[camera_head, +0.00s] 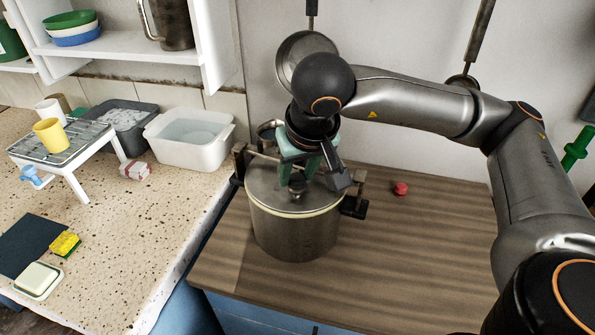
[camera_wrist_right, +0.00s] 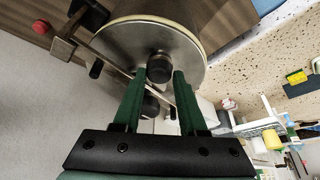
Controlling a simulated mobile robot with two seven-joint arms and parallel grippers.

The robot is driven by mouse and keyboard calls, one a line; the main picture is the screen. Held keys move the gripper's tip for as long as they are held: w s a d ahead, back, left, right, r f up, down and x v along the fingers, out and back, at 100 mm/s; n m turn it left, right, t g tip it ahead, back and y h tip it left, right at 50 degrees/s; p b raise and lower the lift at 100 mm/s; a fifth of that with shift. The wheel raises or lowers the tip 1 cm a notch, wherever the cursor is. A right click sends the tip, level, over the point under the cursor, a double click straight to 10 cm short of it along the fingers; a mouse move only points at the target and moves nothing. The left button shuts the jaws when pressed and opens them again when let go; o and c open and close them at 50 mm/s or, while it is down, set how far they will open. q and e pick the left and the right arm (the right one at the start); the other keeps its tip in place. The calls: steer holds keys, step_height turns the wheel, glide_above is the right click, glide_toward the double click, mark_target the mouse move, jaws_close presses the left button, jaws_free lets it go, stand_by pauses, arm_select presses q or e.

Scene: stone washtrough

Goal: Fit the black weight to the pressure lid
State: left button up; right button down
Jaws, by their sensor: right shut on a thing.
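The steel pot (camera_head: 293,232) stands on the wooden counter with the pressure lid (camera_head: 262,178) on its top. A bar (camera_wrist_right: 112,58) crosses the lid, with dark clamp pieces at the rim. My right gripper (camera_head: 304,176) points down over the lid, its green fingers shut on the black weight (camera_wrist_right: 159,68). The weight also shows in the head view (camera_head: 297,186), low over the lid near its middle. I cannot tell whether it touches the lid. A second dark knob (camera_wrist_right: 150,107) shows between the fingers, farther back. My left gripper is out of view.
A small red piece (camera_head: 401,188) lies on the wooden counter (camera_head: 425,240) right of the pot. Pans hang on the wall behind. The speckled counter on the left holds a white basin (camera_head: 190,150), a rack (camera_head: 62,147) and a sponge (camera_head: 65,244).

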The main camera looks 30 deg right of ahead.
steer(key=shift+c, duration=1.9)
jaws_free()
steer(key=shift+r+p, duration=2.2)
steer(key=shift+r, duration=1.35)
